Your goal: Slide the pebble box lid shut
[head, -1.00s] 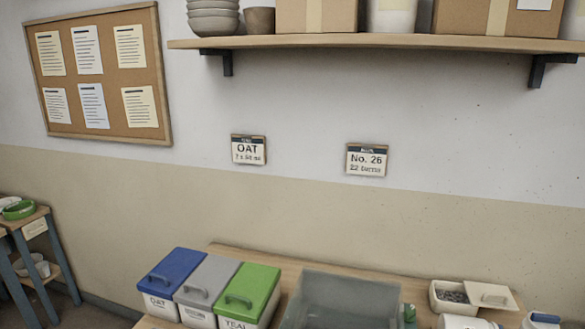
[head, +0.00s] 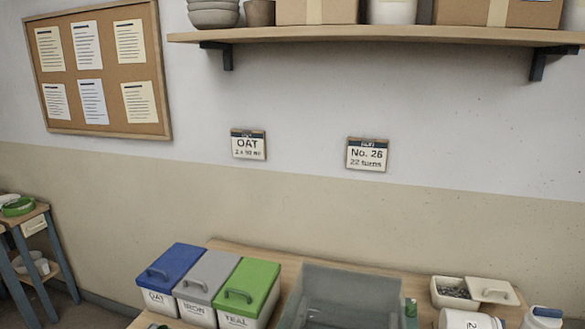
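The pebble box (head: 437,296) is a small cream box on the table at the lower right of the head view. Dark pebbles (head: 454,288) show in its open left part. Its cream lid (head: 508,298), with a small raised handle, sits off to the right and leaves the left part uncovered. Whether the lid sits in a groove is too small to tell. Neither of my grippers shows clearly in the head view.
A grey translucent tub (head: 345,283) stands left of the pebble box. Bins with blue (head: 178,263), grey (head: 208,272) and green (head: 252,278) lids stand further left. A white jar (head: 462,319) is in front of the box. A shelf (head: 380,39) hangs above.

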